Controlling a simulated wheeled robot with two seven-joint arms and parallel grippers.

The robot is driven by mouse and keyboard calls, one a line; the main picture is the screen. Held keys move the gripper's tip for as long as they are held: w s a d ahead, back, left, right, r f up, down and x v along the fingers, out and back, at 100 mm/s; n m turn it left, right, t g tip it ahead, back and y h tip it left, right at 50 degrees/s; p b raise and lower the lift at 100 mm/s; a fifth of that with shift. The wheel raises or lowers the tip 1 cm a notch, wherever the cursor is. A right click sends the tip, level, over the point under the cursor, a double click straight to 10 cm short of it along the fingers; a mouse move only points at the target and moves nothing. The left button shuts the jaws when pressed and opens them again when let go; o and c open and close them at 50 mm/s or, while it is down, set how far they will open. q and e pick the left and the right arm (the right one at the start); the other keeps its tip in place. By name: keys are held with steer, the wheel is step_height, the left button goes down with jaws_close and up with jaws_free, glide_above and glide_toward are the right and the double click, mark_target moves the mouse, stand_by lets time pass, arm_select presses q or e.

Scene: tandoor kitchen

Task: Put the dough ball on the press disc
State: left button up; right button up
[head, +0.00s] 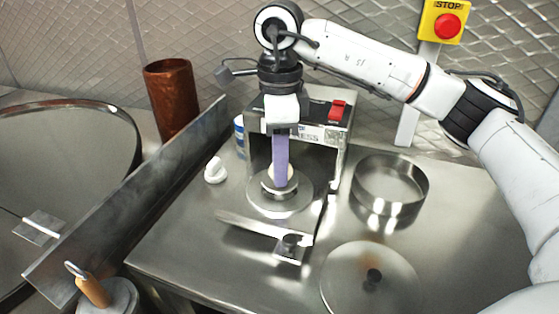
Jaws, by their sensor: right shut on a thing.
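The dough ball (269,173) is pale and round, partly hidden behind the purple fingers of my right gripper (280,178). My right gripper points straight down and is shut on the dough ball. It holds it over the middle of the press disc (264,186), a round metal disc on a wider round base in front of the press (333,130). The ball looks very low over the disc; I cannot tell whether it touches. My left gripper is not in view.
A round metal ring (392,200) stands right of the press, and a round lid (370,290) lies in front of it. A small white object (215,171) lies to the left. A metal wall (130,205) separates the counter from the tandoor opening. A copper cylinder (172,95) stands behind.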

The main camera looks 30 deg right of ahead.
steer(key=shift+f, duration=0.15)
steer(key=shift+f, duration=0.15)
steer(key=o, duration=0.7)
steer(key=shift+c, duration=0.2)
step_height(320, 180, up, 12)
steer(key=p, duration=0.1)
steer(key=shift+r, duration=0.2)
